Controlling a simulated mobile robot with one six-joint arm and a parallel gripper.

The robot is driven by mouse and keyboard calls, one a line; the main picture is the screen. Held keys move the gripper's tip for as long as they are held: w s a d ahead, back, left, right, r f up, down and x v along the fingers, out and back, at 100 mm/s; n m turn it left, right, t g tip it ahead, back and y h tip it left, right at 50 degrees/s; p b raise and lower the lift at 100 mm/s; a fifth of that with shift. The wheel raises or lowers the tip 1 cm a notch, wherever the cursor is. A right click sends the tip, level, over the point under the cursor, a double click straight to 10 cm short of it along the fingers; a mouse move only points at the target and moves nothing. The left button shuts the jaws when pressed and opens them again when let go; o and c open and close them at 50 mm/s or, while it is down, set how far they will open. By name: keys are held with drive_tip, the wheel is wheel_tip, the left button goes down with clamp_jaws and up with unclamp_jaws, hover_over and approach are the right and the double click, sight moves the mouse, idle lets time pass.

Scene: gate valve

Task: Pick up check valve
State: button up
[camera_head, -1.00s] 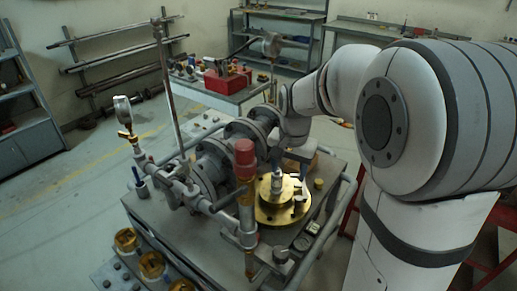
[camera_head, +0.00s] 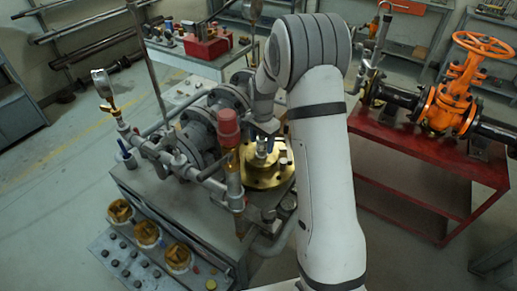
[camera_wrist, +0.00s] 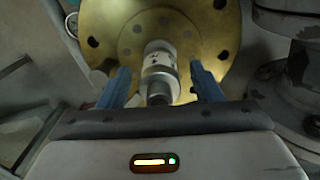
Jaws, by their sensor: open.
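The check valve, a small silver-grey cylindrical fitting (camera_wrist: 160,75), shows in the wrist view in front of a round brass flange (camera_wrist: 205,25). My gripper (camera_wrist: 160,67) has its two blue fingers apart, one on each side of the fitting. Gaps show between fingers and fitting, so it is not held. In the head view the fitting (camera_head: 261,148) stands on the brass flange (camera_head: 262,178) on the grey bench. My arm comes down beside it from the right. The fingers are too small and covered to make out there.
A red-capped vertical pipe (camera_head: 228,130) stands just left of the flange, with grey flanged piping (camera_head: 197,140) behind. A pressure gauge (camera_head: 102,82) rises at left. An orange gate valve (camera_head: 447,108) sits on a red table (camera_head: 425,150) at right. Open floor lies left.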

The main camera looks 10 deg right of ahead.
drive_tip(key=shift+f, duration=0.9)
drive_tip(key=shift+c, duration=0.2)
clamp_jaws()
